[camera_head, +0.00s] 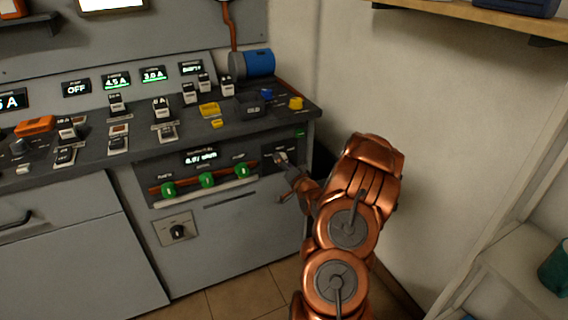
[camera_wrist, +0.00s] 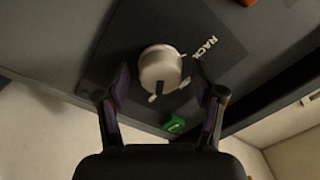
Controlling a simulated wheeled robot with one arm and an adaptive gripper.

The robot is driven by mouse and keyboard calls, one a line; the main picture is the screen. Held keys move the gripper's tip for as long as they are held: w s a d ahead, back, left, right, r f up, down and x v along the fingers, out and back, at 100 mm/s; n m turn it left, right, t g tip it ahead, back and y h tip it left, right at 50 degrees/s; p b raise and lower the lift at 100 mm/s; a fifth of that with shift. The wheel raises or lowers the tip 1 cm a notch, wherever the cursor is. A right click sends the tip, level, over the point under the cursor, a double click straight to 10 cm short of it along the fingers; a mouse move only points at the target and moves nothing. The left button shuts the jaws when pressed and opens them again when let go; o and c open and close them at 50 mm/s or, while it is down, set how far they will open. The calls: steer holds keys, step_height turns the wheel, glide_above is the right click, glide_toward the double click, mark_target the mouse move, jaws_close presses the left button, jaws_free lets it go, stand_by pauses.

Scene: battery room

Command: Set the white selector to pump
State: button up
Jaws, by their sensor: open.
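The white selector (camera_wrist: 160,68) is a round pale knob with a dark pointer mark, set on a dark square plate (camera_wrist: 207,22) in the wrist view. Lettering reading "RACK" is beside it; I cannot read a pump label. My gripper (camera_wrist: 162,92) is open, with one finger on each side of the knob; whether either finger touches it I cannot tell. In the head view my gripper (camera_head: 290,172) is at the dark plate (camera_head: 270,158) on the right of the console front, and the knob (camera_head: 281,158) is partly hidden by it.
Several green knobs (camera_head: 207,180) sit in a row left of the plate, above a pale rail. A black rotary switch (camera_head: 177,232) is below them. A green block (camera_wrist: 174,124) is near the plate in the wrist view. A wall (camera_head: 440,110) stands at the right.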

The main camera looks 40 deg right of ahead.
steer(key=v, duration=1.2)
stand_by(0.6)
